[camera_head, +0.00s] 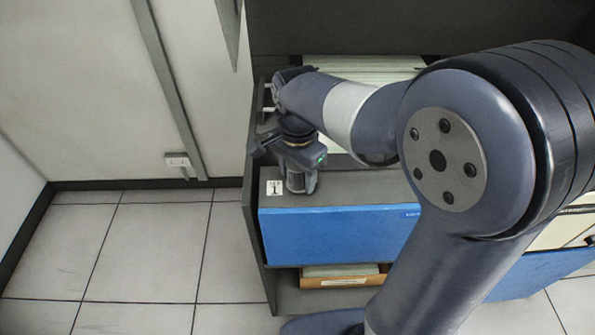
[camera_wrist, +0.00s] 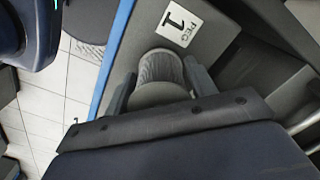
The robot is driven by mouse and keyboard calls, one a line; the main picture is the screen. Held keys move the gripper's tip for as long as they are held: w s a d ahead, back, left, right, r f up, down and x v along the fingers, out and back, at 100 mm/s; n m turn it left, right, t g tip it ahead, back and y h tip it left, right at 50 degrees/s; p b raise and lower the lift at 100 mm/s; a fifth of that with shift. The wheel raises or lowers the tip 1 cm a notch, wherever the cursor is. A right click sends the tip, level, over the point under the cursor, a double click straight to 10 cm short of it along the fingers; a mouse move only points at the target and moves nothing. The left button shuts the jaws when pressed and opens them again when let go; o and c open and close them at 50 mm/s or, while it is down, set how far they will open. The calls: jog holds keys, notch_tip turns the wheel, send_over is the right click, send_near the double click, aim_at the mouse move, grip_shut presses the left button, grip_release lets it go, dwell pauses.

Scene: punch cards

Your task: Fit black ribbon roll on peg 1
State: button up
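A dark grey, ribbed round piece, which looks like the black ribbon roll (camera_wrist: 160,68), sits between the two fingers of my gripper (camera_wrist: 161,72) in the wrist view. The fingers lie against its two sides. In the head view my gripper (camera_head: 298,183) points down at the left end of the grey ledge above the blue panel, with the roll low between its fingers. A white label reading PEG 1 (camera_wrist: 179,23) is on the ledge beside the roll; it also shows in the head view (camera_head: 274,187). Peg 1 itself is hidden, and I cannot tell whether the roll is around it.
The blue panel (camera_head: 335,236) runs along the front of the ledge (camera_head: 375,187). Below it is an open shelf with a wooden tray (camera_head: 340,281). The dark cabinet side stands close left of my gripper. Tiled floor (camera_head: 140,255) is clear at left.

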jog(key=o, duration=0.4)
jog(key=shift+c, duration=0.2)
notch_tip(320, 180, up, 11)
jog(key=shift+f, duration=0.1)
dwell(0.4)
notch_tip(320, 180, down, 11)
jog(key=shift+r, duration=0.2)
jog(key=shift+r+p, duration=0.3)
jog(key=shift+r, duration=0.1)
